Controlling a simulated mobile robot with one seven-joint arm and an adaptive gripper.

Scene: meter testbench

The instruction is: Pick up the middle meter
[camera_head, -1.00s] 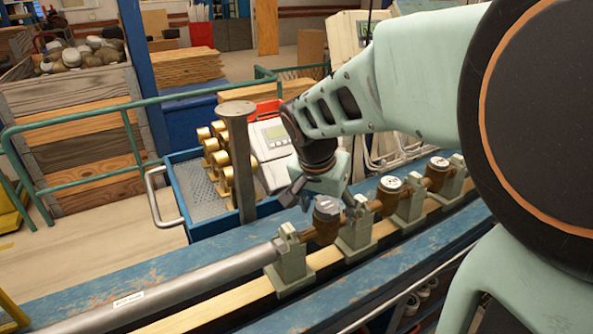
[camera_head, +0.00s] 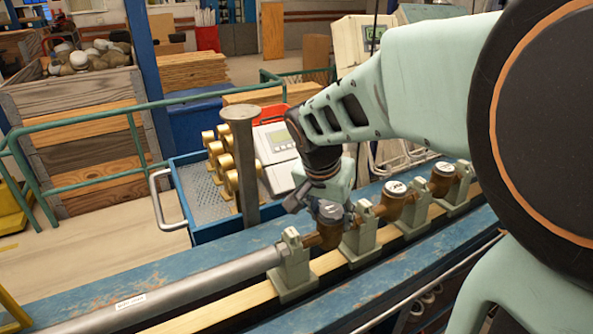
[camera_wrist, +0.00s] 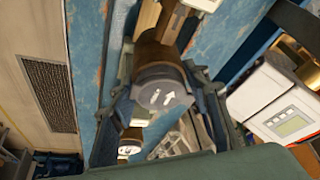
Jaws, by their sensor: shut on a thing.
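Three brown meters with round caps show in a row on the bench in the head view. The nearest meter (camera_head: 327,226) is at the left end of the visible row. The middle meter (camera_head: 396,197) and the far meter (camera_head: 443,177) stand to its right with white dials. My gripper (camera_head: 326,208) is around the nearest meter, pointing down, shut on it. The wrist view shows this held meter (camera_wrist: 160,92) between the fingers, with its grey cap and white arrow facing the camera. The fingers partly hide its sides. It still appears in line with the clamps.
Grey-green clamps (camera_head: 292,268) stand close on either side of the meters. A silver pipe (camera_head: 190,288) runs left along the blue bench (camera_head: 110,297). A grey post (camera_head: 242,165), a blue tray of brass parts (camera_head: 208,230) and a display box (camera_head: 274,140) stand behind.

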